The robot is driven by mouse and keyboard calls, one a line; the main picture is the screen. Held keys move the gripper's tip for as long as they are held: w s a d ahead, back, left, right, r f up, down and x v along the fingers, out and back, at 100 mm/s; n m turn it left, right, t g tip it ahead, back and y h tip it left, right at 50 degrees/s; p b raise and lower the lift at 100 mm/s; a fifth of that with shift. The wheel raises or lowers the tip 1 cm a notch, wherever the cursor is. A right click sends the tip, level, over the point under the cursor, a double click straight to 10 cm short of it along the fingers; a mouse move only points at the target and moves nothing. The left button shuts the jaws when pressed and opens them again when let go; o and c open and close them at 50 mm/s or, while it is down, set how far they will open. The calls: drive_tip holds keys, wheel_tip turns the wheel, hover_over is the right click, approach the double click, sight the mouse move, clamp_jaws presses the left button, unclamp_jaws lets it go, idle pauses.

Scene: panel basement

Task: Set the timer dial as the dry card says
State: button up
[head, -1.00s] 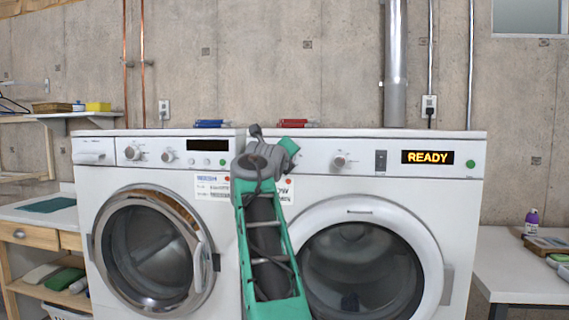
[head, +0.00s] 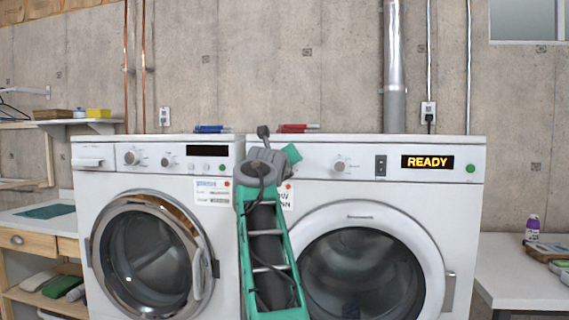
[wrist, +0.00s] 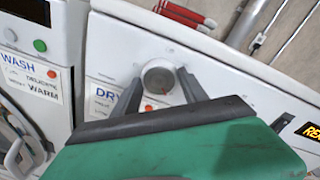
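The dryer (head: 460,215) is the right machine. In the head view the dry card (head: 287,197) is partly covered by my arm.
The washer (head: 90,190) stands at left with its WASH card (wrist: 35,78). The dryer display (head: 427,162) reads READY, beside a green button (head: 470,168) and a dark switch (head: 381,165). Red markers (head: 297,127) lie on top. Side tables flank the machines.

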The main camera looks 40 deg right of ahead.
drive_tip(key=o, duration=0.4)
drive_tip(key=b+v, duration=0.2)
drive_tip(key=v, duration=0.5)
drive_tip(key=shift+s+a, duration=0.25)
